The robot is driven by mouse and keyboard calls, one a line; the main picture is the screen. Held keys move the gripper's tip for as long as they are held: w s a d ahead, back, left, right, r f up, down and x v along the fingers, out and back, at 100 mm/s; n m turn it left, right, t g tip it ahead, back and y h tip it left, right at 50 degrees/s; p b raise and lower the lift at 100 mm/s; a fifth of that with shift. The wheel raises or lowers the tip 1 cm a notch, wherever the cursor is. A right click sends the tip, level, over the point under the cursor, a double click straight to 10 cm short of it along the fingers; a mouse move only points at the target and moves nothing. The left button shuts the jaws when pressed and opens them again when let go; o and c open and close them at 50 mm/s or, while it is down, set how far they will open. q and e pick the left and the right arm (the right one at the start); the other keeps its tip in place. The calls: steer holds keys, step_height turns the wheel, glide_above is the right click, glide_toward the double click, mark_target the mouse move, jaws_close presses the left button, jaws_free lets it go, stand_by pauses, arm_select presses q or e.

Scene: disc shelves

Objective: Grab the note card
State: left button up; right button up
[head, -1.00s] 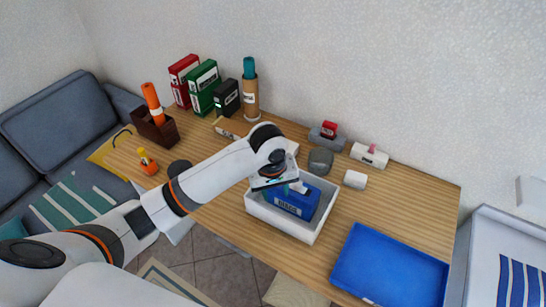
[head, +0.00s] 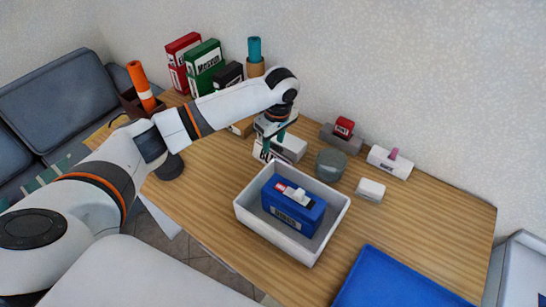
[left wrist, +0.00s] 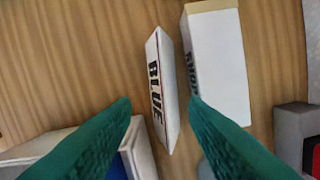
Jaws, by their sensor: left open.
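A thin white note card (left wrist: 163,90) with the word BLUE stands on the wooden table in the left wrist view. It lies between the lines of my two teal fingertips, close beside a white box (left wrist: 218,68). My left gripper (left wrist: 160,103) is open, with the card in the gap between its fingers and no grip on it. In the head view my left gripper (head: 280,136) is low at the back of the table, behind the white bin, and partly hides the card and the white box (head: 288,150). My right gripper is not in view.
The white bin (head: 326,238) holds a blue box (head: 292,210) with a small white piece on top. A blue tray (head: 390,285) is at the front right. A grey round container (head: 330,165), a white block (head: 370,189) and a red stamp-like item (head: 343,127) stand right of the gripper.

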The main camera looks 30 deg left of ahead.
mark_target(273, 151)
arm_select(q)
steer(key=shift+w+a+f, duration=0.1)
steer(key=shift+f, duration=0.55)
steer(key=shift+w+f, duration=0.15)
steer(key=shift+f, duration=0.15)
steer(key=f, duration=0.2)
steer(key=f+p, duration=0.1)
steer(key=f, duration=0.1)
steer(key=shift+w+a, duration=0.1)
steer(key=shift+a, duration=0.15)
steer(key=shift+f, duration=0.55)
steer(key=c, duration=0.8)
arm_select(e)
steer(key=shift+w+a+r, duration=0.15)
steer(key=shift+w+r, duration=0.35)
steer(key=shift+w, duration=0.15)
